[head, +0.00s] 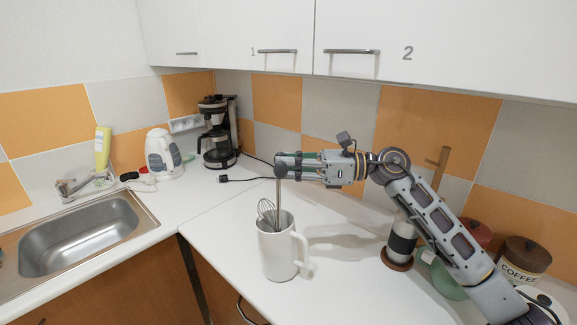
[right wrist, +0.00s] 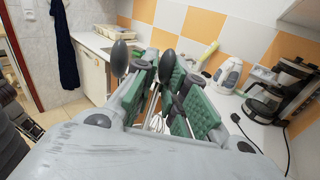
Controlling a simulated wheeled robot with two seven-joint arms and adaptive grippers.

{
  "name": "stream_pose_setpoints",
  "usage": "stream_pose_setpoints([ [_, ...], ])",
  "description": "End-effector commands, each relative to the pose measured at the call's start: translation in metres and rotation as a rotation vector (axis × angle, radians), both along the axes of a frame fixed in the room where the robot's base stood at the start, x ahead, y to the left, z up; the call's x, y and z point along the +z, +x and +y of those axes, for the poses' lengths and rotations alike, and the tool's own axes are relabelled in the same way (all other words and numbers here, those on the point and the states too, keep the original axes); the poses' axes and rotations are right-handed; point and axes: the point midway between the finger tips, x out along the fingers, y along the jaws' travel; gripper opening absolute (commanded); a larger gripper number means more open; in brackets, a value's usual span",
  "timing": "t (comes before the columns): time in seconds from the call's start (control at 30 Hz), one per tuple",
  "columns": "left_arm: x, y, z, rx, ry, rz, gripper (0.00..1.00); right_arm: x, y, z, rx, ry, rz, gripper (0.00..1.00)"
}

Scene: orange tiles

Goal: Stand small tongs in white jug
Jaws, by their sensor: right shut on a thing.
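The white jug (head: 279,258) stands upright on the white counter, handle to the right. A wire whisk (head: 267,211) leans in its mouth. My right gripper (head: 282,164) is above the jug, shut on the small tongs (head: 278,197). The tongs hang about upright, and their thin metal lower part reaches down to the jug's mouth. Their lower end is hidden, so I cannot tell how deep it sits. In the right wrist view, dark oval ends of the tongs (right wrist: 119,58) show by the green finger pads of the right gripper (right wrist: 172,92). My left gripper is not in view.
A coffee maker (head: 219,133), a white kettle (head: 162,154) and a sink (head: 80,233) are to the left. A dark grinder-like object (head: 401,243) and a coffee canister (head: 523,258) stand to the right, near my right arm. White cabinets (head: 440,45) hang above.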

Motion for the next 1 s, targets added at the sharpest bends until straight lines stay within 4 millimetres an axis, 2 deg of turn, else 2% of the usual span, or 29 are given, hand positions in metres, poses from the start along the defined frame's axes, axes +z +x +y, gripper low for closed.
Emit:
stream_pose_setpoints([
  [0.27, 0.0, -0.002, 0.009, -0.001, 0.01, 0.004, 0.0, 0.0, 0.0, 0.0, -0.001, 0.0, 0.0, 0.0],
  [0.3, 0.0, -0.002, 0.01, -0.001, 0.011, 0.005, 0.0, 0.0, 0.0, 0.0, -0.001, 0.0, 0.0, 0.15],
  [0.5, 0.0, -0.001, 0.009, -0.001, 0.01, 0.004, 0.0, 0.0, 0.0, 0.0, 0.0, 0.0, 0.0, 0.39],
  [0.8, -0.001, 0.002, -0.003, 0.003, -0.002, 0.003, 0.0, 0.0, 0.0, 0.0, 0.0, 0.0, 0.0, 0.39],
  [1.0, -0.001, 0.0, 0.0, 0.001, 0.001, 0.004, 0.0, 0.0, 0.0, -0.007, -0.001, 0.0, 0.001, 0.39],
])
